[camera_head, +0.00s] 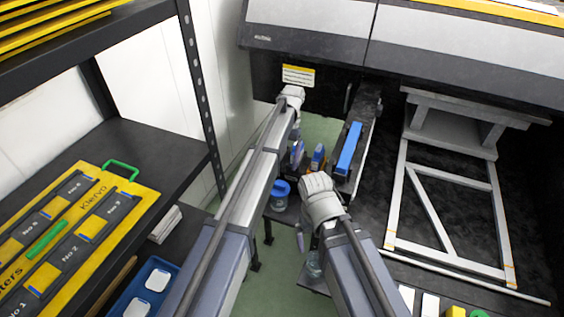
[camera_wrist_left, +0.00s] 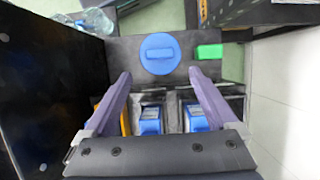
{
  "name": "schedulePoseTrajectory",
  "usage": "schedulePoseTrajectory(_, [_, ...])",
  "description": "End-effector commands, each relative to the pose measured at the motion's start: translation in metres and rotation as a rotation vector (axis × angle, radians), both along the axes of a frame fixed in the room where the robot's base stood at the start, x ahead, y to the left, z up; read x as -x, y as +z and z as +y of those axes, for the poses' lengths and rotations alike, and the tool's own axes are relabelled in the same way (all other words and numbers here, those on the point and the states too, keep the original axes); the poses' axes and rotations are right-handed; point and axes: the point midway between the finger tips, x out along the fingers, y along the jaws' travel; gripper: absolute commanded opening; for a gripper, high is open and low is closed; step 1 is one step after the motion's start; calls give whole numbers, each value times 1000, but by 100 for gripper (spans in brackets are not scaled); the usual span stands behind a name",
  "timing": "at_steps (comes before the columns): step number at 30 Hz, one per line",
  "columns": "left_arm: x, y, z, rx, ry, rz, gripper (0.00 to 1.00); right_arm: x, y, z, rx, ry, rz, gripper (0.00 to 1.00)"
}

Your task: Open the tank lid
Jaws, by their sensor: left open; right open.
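A round blue lid with a raised bar (camera_wrist_left: 160,53) lies on a dark surface in the left wrist view, beyond my fingertips. A round blue cap on a container (camera_head: 281,188) shows in the head view. My left gripper (camera_wrist_left: 163,85) is open and empty, its two purple fingers spread short of the round lid. Two blue-topped pieces (camera_wrist_left: 151,121) (camera_wrist_left: 195,118) sit in dark slots between and below the fingers. In the head view my left gripper (camera_head: 298,154) is small and partly hidden. My right gripper (camera_head: 301,241) is open, mostly hidden behind its own wrist.
A long blue bar (camera_head: 349,148) lies on a dark ledge at the right. A small green block (camera_wrist_left: 209,51) is beside the round lid. A clear bottle (camera_wrist_left: 92,23) stands at the upper left. A shelf with a yellow tray (camera_head: 143,202) is at the left.

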Motion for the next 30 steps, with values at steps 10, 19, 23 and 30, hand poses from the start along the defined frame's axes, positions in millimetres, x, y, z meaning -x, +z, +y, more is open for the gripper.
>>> schedulePoseTrajectory(10, [-6,16,-2,0,0,0,92,0,16,0,0,0,0,100])
schedulePoseTrajectory(19, [-5,13,-2,0,0,0,92,0,13,0,0,0,0,100])
schedulePoseTrajectory(23, [-3,6,-1,0,0,0,92,0,6,0,0,0,0,100])
schedulePoseTrajectory(30, [6,-19,2,0,1,0,92,0,-19,0,0,0,0,100])
